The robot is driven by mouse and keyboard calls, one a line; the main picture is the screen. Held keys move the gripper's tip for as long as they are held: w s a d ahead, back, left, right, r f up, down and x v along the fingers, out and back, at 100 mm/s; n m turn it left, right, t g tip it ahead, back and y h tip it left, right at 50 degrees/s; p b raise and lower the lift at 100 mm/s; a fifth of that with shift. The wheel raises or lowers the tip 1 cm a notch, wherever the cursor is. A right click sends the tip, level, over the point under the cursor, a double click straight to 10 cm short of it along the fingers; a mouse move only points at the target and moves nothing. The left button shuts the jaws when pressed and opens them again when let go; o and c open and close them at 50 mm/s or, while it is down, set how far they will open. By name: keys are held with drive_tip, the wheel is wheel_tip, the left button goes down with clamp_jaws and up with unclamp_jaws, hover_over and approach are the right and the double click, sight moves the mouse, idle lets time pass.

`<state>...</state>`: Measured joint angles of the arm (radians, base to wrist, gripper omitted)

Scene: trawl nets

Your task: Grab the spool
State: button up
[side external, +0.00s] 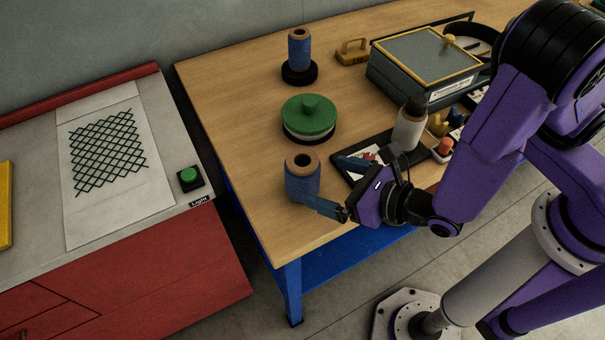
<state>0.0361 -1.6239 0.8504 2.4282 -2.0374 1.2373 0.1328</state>
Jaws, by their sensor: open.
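A blue spool (302,184) with a tan core stands upright near the front left corner of the wooden table. A second, similar blue spool (299,52) stands upright on a round black base at the back of the table. My gripper (336,186) is open and sits just right of the front spool, its fingers pointing left toward it. One finger overlaps the lower right of that spool in the picture. I cannot tell whether it touches. Nothing shows between the fingers.
A green-lidded round container (309,115) stands behind the front spool. A dark tray (345,183) with a white bottle (409,128) lies behind my gripper.

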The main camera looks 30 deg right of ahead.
sight(302, 172)
drive_tip(key=shift+x, duration=3.75)
drive_tip(key=shift+a+r, duration=0.1)
drive_tip(key=shift+r, duration=0.15)
drive_tip(key=c, duration=1.1)
drive_tip(key=shift+c, duration=0.3)
drive_tip(key=shift+r, duration=0.15)
